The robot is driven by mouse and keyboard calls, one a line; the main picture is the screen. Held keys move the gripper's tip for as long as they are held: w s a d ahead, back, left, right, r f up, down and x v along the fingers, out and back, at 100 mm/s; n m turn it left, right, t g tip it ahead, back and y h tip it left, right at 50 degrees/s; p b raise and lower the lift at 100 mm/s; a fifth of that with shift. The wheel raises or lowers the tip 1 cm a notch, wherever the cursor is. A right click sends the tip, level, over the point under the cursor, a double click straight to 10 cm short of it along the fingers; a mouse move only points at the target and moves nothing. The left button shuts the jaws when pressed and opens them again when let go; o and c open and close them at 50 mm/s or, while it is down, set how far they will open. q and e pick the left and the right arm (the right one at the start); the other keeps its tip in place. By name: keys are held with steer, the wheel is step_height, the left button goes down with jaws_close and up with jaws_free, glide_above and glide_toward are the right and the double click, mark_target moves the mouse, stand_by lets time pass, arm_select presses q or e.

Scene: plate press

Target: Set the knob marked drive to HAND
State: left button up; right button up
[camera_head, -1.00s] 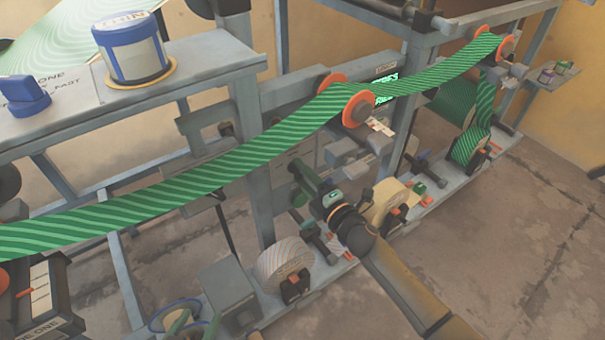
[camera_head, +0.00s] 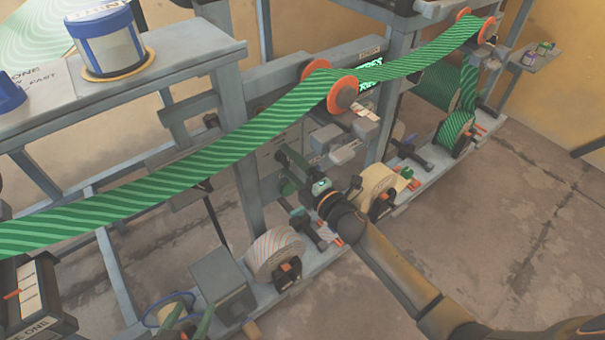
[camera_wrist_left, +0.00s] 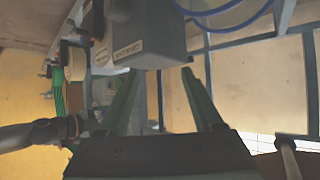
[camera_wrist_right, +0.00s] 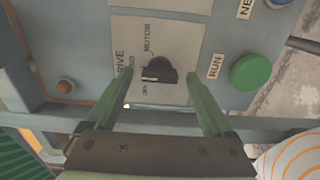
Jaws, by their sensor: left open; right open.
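The drive knob (camera_wrist_right: 163,71) is a black knob on a pale plate in the right wrist view. "DRIVE" and "MOTOR" are printed by it, with a partly covered word ending in "ND" and a small word below. I cannot tell surely which word the knob points at. My right gripper (camera_wrist_right: 158,82) is open, its green fingers on either side of the knob in the picture, with no clear contact. In the head view my right gripper (camera_head: 290,170) is by the machine's middle, the knob hidden. My left gripper (camera_wrist_left: 160,72) is open and empty below a grey box (camera_wrist_left: 148,35).
A green button (camera_wrist_right: 251,72) marked RUN sits right of the knob plate, and a small orange-brown button (camera_wrist_right: 66,85) left of it. A green striped web (camera_head: 210,160) runs above my right gripper. A striped roll (camera_head: 272,252) stands below it.

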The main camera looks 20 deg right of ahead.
mark_target(288, 163)
steer(key=v, duration=0.4)
steer(key=shift+s+p, duration=0.2)
steer(key=shift+p, duration=0.15)
arm_select(q)
steer(key=s+f+g, duration=0.2)
steer(key=shift+s+d+f, duration=0.15)
steer(key=shift+s+f, duration=0.25)
arm_select(e)
steer(key=v, duration=0.7)
steer(key=shift+s+d, duration=0.2)
steer(key=shift+s, duration=0.15)
steer(key=shift+f, duration=0.1)
steer(key=s+a+f+m+g+h, duration=0.1)
steer(key=s+f+m+g+h, duration=0.15)
steer(key=s+f+m, duration=0.55)
steer(key=s+f+m+g+h, duration=0.2)
steer(key=s+f+m+g, duration=0.15)
steer(key=s+m, duration=0.45)
arm_select(q)
step_height(288, 163, up, 14)
steer(key=s+a+n+y+p, duration=0.1)
steer(key=a+p, duration=0.1)
steer(key=p, duration=1.7)
steer(key=shift+a, duration=0.35)
arm_select(e)
step_height(288, 163, up, 13)
steer(key=s+d+m+g, duration=0.1)
steer(key=m, duration=0.3)
steer(key=shift+s+d+r, duration=0.2)
steer(key=shift+s, duration=0.1)
